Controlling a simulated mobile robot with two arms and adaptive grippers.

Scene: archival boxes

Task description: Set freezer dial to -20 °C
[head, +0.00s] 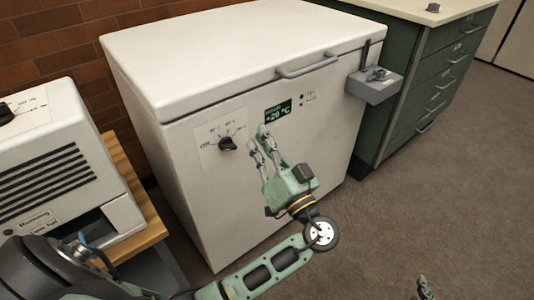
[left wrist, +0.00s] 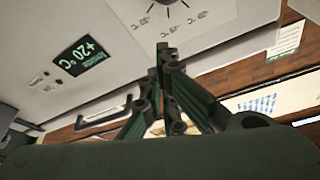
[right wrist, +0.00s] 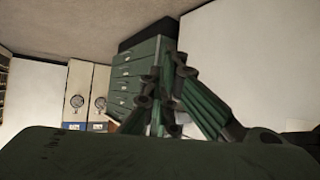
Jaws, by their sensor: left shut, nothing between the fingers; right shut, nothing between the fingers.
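The white chest freezer (head: 290,185) stands in the middle of the head view with its lid closed. Its black dial (head: 227,144) is on the front, with "Off" and temperature marks around it; the pointer's exact setting is too small to tell. The green display (head: 278,111) reads +20 °C, and shows rotated in the left wrist view (left wrist: 85,55). My left gripper (head: 262,137) is shut and empty in front of the freezer, just right of the dial and below the display, apart from the dial. My right gripper (right wrist: 168,65) is shut and empty, away from the freezer; the head view barely shows it.
A grey latch box (head: 374,88) juts from the freezer's right front, beside the grey lid handle (head: 307,65). A green drawer cabinet (head: 430,75) stands to the right. A white machine (head: 60,165) on a wooden table (head: 128,185) stands left. The floor at right is clear.

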